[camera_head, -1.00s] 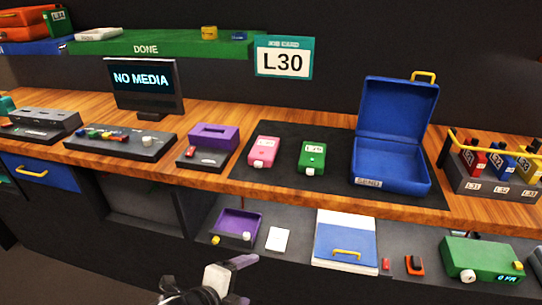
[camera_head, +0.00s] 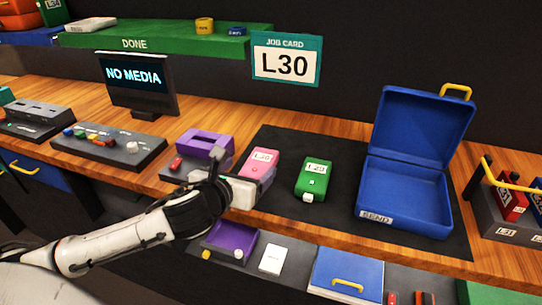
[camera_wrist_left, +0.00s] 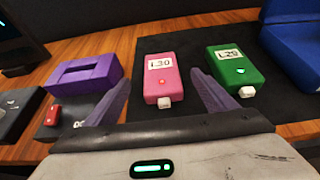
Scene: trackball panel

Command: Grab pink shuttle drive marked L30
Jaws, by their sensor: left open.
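The pink shuttle drive (camera_head: 260,161) lies flat on the black mat (camera_head: 337,212). Its label reads L30 in the left wrist view (camera_wrist_left: 160,76), with a white plug at its near end. My left gripper (camera_head: 245,175) is open and empty, just in front of the pink drive. In the left wrist view the two purple-grey fingers (camera_wrist_left: 165,103) stand apart, one on each side of the drive's near end, not closed on it. In the head view the gripper hides the drive's near end. My right gripper is not in view.
A green drive (camera_head: 313,180) marked L29 lies just right of the pink one. The open blue case (camera_head: 405,195) stands further right. A purple block (camera_head: 204,143) is to the left. The job card (camera_head: 286,60) above reads L30.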

